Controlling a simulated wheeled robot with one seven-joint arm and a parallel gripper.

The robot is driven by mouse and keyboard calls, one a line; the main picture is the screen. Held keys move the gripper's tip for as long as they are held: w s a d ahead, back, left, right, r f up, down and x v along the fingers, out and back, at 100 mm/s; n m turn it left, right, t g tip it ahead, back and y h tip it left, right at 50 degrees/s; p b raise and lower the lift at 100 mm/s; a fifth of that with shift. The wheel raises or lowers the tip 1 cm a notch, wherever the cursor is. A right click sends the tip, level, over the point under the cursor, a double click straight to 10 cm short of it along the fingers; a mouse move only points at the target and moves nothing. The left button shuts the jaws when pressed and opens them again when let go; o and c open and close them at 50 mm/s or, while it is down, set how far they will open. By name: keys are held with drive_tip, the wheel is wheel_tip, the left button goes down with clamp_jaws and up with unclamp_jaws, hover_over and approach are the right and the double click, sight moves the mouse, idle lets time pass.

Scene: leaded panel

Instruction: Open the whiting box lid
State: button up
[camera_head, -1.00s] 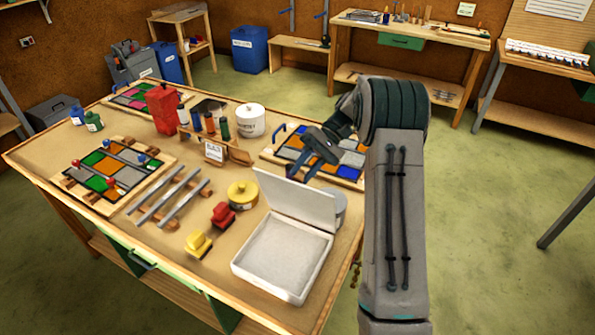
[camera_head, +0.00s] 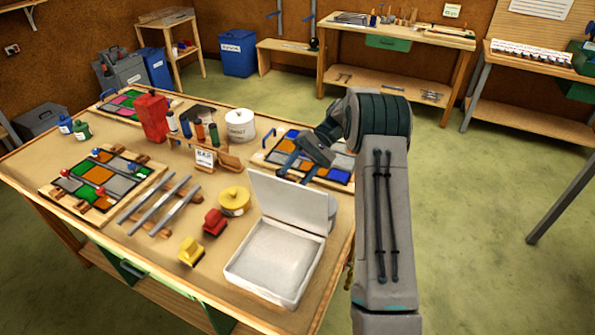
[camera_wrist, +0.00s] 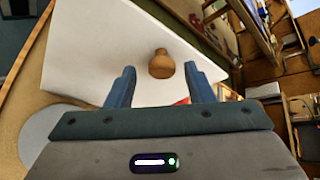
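The whiting box (camera_head: 235,272) is a shallow white box at the front right of the table. Its lid (camera_head: 290,204) stands up steeply at the far edge, so the pale inside shows. My gripper (camera_head: 298,172) is just behind the lid's top edge in the head view. In the wrist view, the lid's white outer face (camera_wrist: 90,50) fills much of the picture, with a wooden knob (camera_wrist: 161,64) on it. My gripper's two blue fingers (camera_wrist: 160,84) are apart, either side of the knob in the picture. I cannot tell whether they touch the lid.
A yellow round tin (camera_head: 234,201), a red block (camera_head: 214,222) and a yellow block (camera_head: 191,250) lie left of the box. Metal bars (camera_head: 160,205) lie further left. A leaded panel (camera_head: 335,172) is behind my gripper. A white tub (camera_head: 240,126) stands farther back.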

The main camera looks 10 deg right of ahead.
drive_tip(key=shift+d+r, duration=0.1)
drive_tip(key=v, duration=0.7)
idle(0.4)
drive_tip(key=shift+w+d, duration=0.1)
drive_tip(key=shift+d, duration=0.05)
drive_tip(key=shift+r, duration=0.15)
